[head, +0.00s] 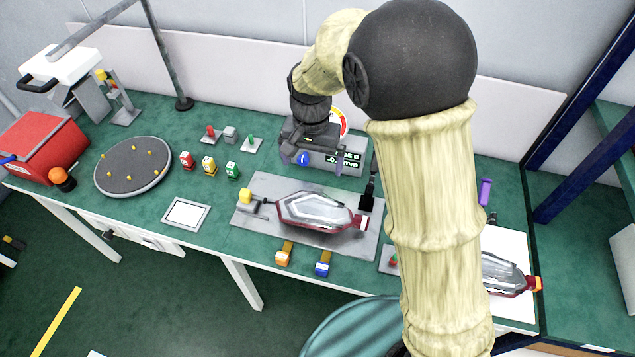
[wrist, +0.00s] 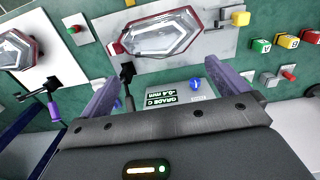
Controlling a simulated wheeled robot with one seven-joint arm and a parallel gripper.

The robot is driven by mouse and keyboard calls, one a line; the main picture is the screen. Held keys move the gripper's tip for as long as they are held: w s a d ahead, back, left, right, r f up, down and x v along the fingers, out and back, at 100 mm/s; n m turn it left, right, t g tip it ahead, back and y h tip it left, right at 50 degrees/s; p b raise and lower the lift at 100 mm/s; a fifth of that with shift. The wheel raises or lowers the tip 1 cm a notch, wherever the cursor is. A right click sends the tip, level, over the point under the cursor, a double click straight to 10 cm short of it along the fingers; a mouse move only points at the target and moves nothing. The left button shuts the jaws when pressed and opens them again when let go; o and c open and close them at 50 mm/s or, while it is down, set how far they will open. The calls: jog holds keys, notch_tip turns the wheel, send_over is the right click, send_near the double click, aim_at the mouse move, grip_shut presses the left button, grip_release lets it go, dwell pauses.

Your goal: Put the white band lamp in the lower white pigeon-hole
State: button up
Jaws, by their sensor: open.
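A clear tail lamp (head: 312,210) with a dark red rim lies on the grey fixture plate (head: 250,222) at mid-bench. A small white patch shows at its right end, perhaps its band. This lamp (wrist: 160,36) also shows in the wrist view, beyond my fingertips. A second lamp (head: 503,275) with an orange end lies on a white board at the right, partly behind my arm. My gripper (head: 308,140) is above the gauge box behind the plate. In the wrist view my gripper (wrist: 166,72) has its purple fingers apart, with nothing held. I cannot make out the white pigeon-hole.
The gauge box (head: 338,158) shows "GRADE C" in the wrist view. A dark upright clamp (head: 368,192) stands at the plate's right end. Colored blocks (head: 209,165) and a round turntable (head: 133,166) are to the left. A blue-framed rack (head: 575,185) stands at the right.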

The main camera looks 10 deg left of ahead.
aim_at(317, 202)
jog(key=f, duration=0.5)
jog(key=f+p, duration=0.1)
jog(key=f, duration=0.4)
jog(key=d+f, duration=0.1)
jog(key=f, duration=0.4)
jog(key=shift+w+f, duration=0.15)
jog(key=shift+w, duration=0.25)
jog(key=shift+s+a+f+p, duration=0.1)
jog(key=shift+a+f+p, duration=0.15)
jog(key=shift+f, duration=0.2)
jog(key=shift+d, duration=0.1)
jog(key=shift+c, duration=0.4)
jog(key=shift+d+r, duration=0.1)
jog(key=c, duration=1)
jog(key=shift+r, duration=0.1)
jog(key=shift+c, duration=0.2)
jog(key=shift+r+p, duration=1.35)
jog(key=shift+r, duration=0.15)
jog(key=shift+r+p, duration=0.5)
jog(key=shift+r, duration=0.1)
